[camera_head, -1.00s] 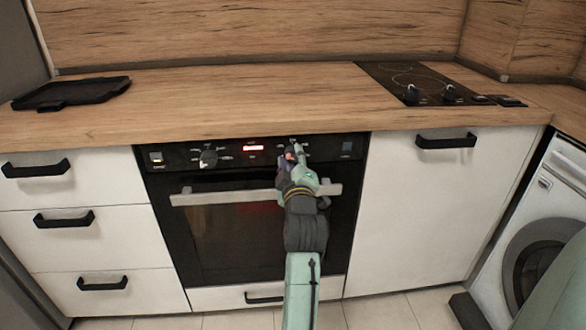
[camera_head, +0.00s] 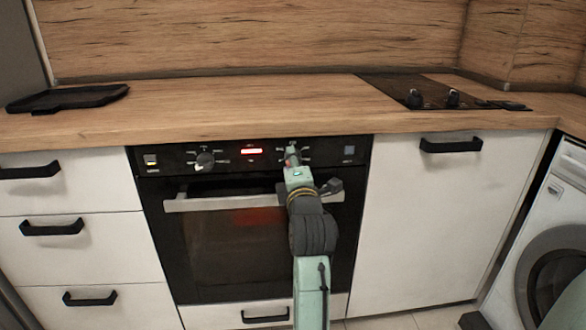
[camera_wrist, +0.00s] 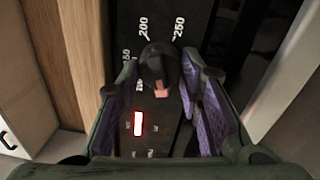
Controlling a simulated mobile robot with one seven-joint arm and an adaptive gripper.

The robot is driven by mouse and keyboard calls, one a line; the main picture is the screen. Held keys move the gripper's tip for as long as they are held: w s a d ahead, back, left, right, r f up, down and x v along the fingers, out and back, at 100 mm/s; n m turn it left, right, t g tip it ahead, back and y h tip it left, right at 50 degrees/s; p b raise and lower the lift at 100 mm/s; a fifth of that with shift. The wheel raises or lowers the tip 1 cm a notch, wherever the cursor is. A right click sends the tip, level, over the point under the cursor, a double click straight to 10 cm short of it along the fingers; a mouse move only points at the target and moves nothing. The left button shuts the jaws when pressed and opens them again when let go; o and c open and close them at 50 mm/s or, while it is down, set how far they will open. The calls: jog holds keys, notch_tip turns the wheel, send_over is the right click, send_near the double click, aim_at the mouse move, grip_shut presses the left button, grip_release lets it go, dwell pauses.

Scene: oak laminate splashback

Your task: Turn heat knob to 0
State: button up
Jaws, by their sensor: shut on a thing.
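The oven's control panel (camera_head: 226,157) has a dark left knob (camera_head: 205,160) and a right knob largely hidden behind my gripper in the head view. My gripper (camera_head: 293,158) is at that right knob. In the wrist view the dark round knob (camera_wrist: 157,66) sits between my two fingers (camera_wrist: 158,78), which are shut on it. It has a reddish patch on its lower edge. Numbers such as 200 and 250 are printed around it. I cannot tell its exact setting.
A red-lit display (camera_head: 251,151) shows left of my gripper. The oven door handle (camera_head: 220,202) runs just below the panel, behind my wrist. The wooden worktop (camera_head: 240,102) above carries a black tray (camera_head: 68,98) and a hob (camera_head: 430,92) with two knobs.

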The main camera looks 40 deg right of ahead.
jog(key=shift+n, duration=0.3)
jog(key=o, duration=1.2)
